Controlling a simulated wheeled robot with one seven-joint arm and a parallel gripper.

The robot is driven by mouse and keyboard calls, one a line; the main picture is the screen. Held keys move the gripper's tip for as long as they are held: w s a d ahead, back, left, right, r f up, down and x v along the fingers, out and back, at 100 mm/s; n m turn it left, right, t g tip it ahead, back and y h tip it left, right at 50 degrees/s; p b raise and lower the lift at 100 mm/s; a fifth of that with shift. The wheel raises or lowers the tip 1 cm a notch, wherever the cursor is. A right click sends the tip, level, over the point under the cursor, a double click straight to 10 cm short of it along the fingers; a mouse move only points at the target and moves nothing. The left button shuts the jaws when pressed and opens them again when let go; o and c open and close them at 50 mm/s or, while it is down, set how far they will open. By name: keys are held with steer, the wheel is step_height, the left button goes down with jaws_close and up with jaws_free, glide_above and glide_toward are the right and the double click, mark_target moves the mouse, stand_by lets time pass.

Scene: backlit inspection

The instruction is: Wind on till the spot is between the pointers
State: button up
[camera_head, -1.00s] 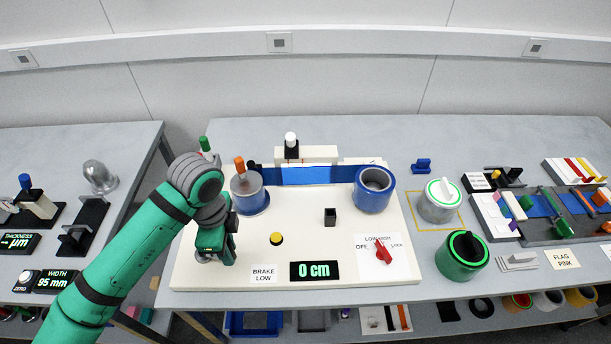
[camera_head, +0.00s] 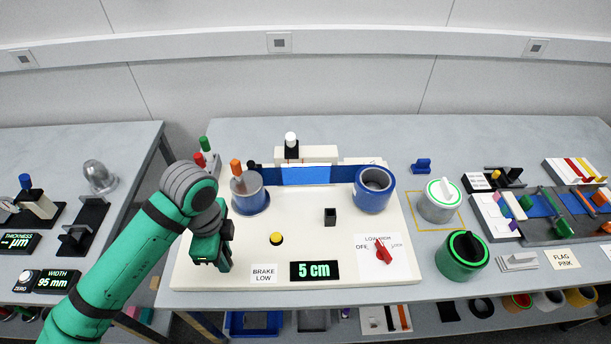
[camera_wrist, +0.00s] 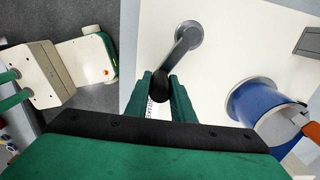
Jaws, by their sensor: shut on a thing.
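My gripper (camera_head: 218,262) is at the left front of the white board (camera_head: 330,225). In the wrist view its fingers (camera_wrist: 160,90) are shut on the dark knob (camera_wrist: 160,82) of a crank, whose grey arm (camera_wrist: 178,52) runs to a round hub on the board. A blue web (camera_head: 340,174) runs between the left roll (camera_head: 252,200) and the right roll (camera_head: 374,190), with a bright patch (camera_head: 305,176) in its middle. The display (camera_head: 314,271) reads 5 cm. I cannot make out a spot or the pointers.
A brake label (camera_head: 263,274) reads LOW. A red selector (camera_head: 383,252), a yellow button (camera_head: 276,239) and a small black post (camera_head: 330,217) are on the board. Spare rolls, one green (camera_head: 463,256), stand to the right. An orange-handled part tops the left roll.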

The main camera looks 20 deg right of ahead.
steer(key=shift+s+a, duration=0.25)
steer(key=shift+a, duration=0.25)
steer(key=shift+s+a, duration=0.35)
steer(key=shift+a, duration=0.25)
steer(key=shift+s+a, duration=0.2)
steer(key=shift+a, duration=0.35)
steer(key=shift+a, duration=0.1)
steer(key=shift+s+a, duration=0.15)
steer(key=shift+a, duration=0.45)
